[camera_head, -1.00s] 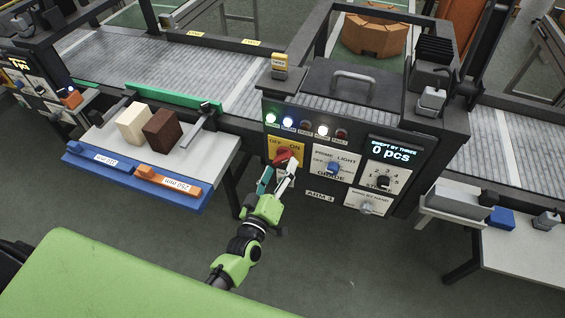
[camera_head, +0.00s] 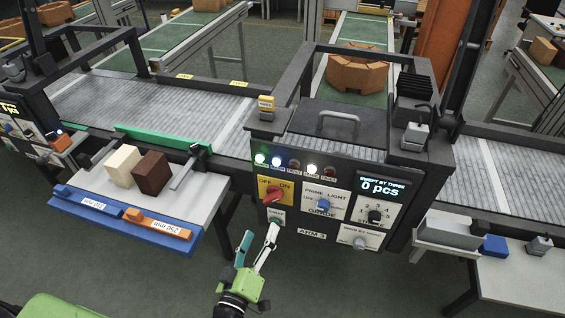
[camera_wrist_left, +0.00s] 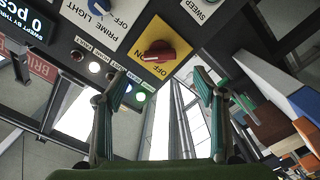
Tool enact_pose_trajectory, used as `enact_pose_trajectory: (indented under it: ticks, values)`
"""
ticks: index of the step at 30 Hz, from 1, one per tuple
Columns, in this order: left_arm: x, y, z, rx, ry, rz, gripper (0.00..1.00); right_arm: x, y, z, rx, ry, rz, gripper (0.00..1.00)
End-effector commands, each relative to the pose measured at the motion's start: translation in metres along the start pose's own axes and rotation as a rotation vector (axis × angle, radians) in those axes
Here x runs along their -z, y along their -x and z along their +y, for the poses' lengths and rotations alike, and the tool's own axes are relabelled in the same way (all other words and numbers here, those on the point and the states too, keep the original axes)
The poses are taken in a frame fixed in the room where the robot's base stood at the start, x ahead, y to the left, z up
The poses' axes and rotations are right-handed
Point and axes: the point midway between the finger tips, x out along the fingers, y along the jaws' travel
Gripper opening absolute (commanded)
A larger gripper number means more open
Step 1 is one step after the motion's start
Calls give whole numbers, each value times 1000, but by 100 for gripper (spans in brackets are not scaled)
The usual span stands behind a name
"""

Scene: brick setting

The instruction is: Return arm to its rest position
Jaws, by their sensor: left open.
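My left gripper (camera_head: 259,242) is open and empty, below and in front of the control panel. Its two fingers also show spread in the left wrist view (camera_wrist_left: 160,92). The red OFF/ON knob (camera_head: 273,195) on its yellow plate is apart from the fingers. In the left wrist view the knob (camera_wrist_left: 156,54) lies beyond the fingertips. My right gripper is not in view.
The panel box (camera_head: 410,185) also carries other knobs, lit lamps and a display reading 0 pcs. A side table (camera_head: 215,185) at the left holds a cream brick (camera_head: 122,166) and a brown brick (camera_head: 152,173). Open floor (camera_head: 330,285) lies below the panel.

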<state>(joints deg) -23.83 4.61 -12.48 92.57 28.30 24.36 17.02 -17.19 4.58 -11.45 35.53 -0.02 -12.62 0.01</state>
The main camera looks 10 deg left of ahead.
Motion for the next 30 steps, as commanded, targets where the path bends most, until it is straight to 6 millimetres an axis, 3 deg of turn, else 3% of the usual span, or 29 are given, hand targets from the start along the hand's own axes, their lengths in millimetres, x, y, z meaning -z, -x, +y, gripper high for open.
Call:
enact_pose_trajectory:
  ticks: [4,7,11,14,17,21,27,30]
  values:
    - [-2,0,-2,3,-4,-5,64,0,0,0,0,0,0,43]
    - [-20,3,-16,22,-33,-48,64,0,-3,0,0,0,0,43]
    - [-75,18,-60,83,-128,-185,64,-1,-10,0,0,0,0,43]
    - [-130,44,-108,146,-229,-340,64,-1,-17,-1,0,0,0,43]
    - [-179,78,-156,204,-327,-500,64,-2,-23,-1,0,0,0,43]
    - [-238,141,-222,280,-456,-734,64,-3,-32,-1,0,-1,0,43]
    - [-294,253,-306,371,-620,-1079,64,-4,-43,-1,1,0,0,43]
    - [-307,308,-336,404,-683,-1232,64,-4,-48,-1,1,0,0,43]
